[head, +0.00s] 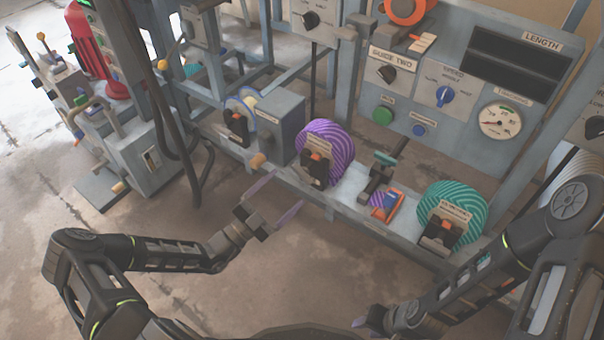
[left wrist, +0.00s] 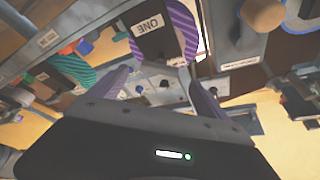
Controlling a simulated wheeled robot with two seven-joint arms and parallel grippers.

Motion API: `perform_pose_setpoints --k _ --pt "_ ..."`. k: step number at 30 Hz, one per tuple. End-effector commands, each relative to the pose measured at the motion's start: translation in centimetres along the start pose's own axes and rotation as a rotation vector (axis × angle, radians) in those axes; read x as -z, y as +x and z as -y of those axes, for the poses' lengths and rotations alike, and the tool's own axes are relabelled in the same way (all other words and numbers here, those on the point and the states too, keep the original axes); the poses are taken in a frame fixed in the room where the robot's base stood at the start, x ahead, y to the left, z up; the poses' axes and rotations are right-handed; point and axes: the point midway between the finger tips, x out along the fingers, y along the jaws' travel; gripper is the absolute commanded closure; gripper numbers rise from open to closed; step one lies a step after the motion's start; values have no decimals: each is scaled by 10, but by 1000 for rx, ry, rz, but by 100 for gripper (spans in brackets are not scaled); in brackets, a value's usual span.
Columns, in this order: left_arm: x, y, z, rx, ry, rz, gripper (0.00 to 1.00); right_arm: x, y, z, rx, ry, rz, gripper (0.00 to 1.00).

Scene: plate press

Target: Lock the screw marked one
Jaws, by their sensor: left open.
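The block marked ONE (left wrist: 150,27) is dark with a white label and sits against a purple striped roll (left wrist: 178,30) in the left wrist view. In the head view, the black block with an orange top (head: 316,166) stands before the purple roll (head: 330,142). The screw itself cannot be made out clearly. My left gripper (head: 275,200) is open and empty, in front of and to the left of that block, apart from it. Its two purple fingers (left wrist: 160,75) spread below the label in the wrist view. My right gripper (head: 372,321) is low at the bottom edge, its jaws unclear.
A teal striped roll (head: 456,205) with another black block (head: 440,236) stands to the right. An orange and purple piece (head: 385,204) lies between the rolls. A wooden knob (head: 258,160) juts out near my left gripper. The floor (head: 200,290) in front is clear.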

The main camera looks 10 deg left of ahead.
Motion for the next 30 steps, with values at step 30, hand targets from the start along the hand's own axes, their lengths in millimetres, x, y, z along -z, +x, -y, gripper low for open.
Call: perform_pose_setpoints --k 30 --pt "0 72 0 0 1 1 27 3 13 -6 -3 4 -9 64"
